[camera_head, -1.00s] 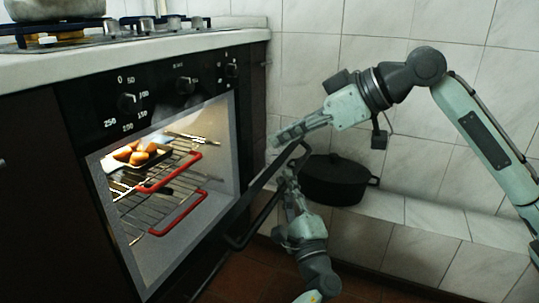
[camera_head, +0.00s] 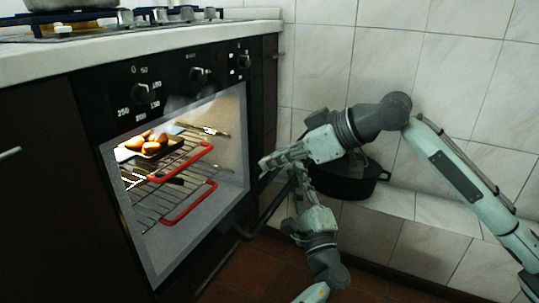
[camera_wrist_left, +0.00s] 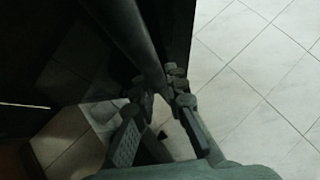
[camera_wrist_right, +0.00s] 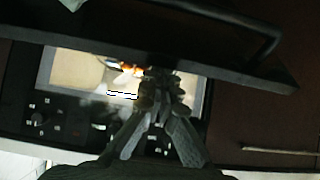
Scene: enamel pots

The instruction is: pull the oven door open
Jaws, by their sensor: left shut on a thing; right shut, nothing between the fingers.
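The oven (camera_head: 190,165) stands at the left with its lit cavity in sight. Its dark door is swung partly out, seen nearly edge-on in the head view and as a dark band in the right wrist view (camera_wrist_right: 130,45). My left gripper (camera_head: 298,178), on the lower arm, is shut on the door's dark handle (camera_head: 266,215); the bar (camera_wrist_left: 140,38) runs between its fingers in the left wrist view. My right gripper (camera_head: 268,163), on the upper arm, is shut and empty by the upper part of the door opening. It overlaps the door edge; contact is unclear.
A black pot (camera_head: 350,178) stands on the tiled ledge (camera_head: 435,212) behind my arms. Inside the oven are racks with red-edged fronts (camera_head: 180,162) and a tray of food (camera_head: 152,146). A hob with a pot (camera_head: 75,5) is above. Brown floor (camera_head: 265,280) is below.

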